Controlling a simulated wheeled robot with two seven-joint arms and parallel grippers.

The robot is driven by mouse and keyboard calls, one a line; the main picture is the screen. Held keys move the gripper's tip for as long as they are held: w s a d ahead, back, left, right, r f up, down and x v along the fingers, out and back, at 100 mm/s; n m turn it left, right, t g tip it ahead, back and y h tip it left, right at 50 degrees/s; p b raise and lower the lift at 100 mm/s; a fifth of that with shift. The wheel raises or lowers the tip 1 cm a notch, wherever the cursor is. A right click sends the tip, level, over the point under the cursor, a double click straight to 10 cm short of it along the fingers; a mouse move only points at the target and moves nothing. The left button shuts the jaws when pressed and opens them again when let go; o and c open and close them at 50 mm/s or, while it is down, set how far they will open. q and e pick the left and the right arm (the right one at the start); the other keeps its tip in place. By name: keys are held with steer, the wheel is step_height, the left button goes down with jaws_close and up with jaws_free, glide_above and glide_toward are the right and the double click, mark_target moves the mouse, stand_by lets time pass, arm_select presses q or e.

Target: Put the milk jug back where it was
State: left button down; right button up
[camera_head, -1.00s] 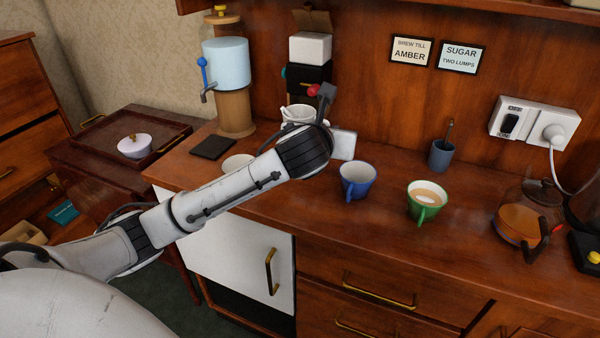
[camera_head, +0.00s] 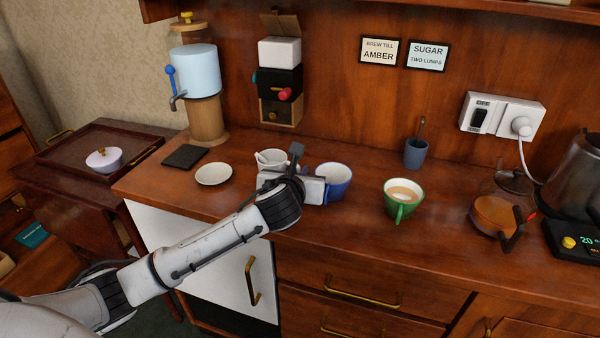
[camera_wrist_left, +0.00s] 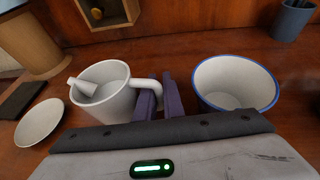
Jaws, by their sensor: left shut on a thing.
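The white milk jug (camera_head: 270,159) is behind my left gripper (camera_head: 296,176), between a saucer and a blue cup, and partly hidden by the gripper. In the left wrist view the jug (camera_wrist_left: 110,104) is upright, with a short white cylindrical piece at its rim. My left gripper (camera_wrist_left: 161,97) is shut on the jug's handle, its purple fingers around it. I cannot tell whether the jug's base touches the counter. My right gripper is not in view.
The blue cup (camera_head: 336,184) stands close right of the gripper, and the white saucer (camera_head: 213,174) is left of the jug. A green cup (camera_head: 401,197), a dark coaster (camera_head: 185,157) and a grinder (camera_head: 279,85) are nearby. The counter front is clear.

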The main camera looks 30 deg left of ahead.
arm_select(q)
steer(key=c, duration=2.3)
jaws_free()
steer(key=shift+f, duration=0.15)
steer(key=o, duration=0.4)
steer(key=shift+o, duration=0.2)
steer(key=shift+s+d+r, duration=0.1)
steer(key=shift+s+r, duration=0.05)
steer(key=shift+r, duration=0.15)
steer(key=p+v, duration=0.1)
steer(key=v, duration=1)
steer(key=shift+s+d, duration=0.1)
steer(key=shift+s, duration=0.2)
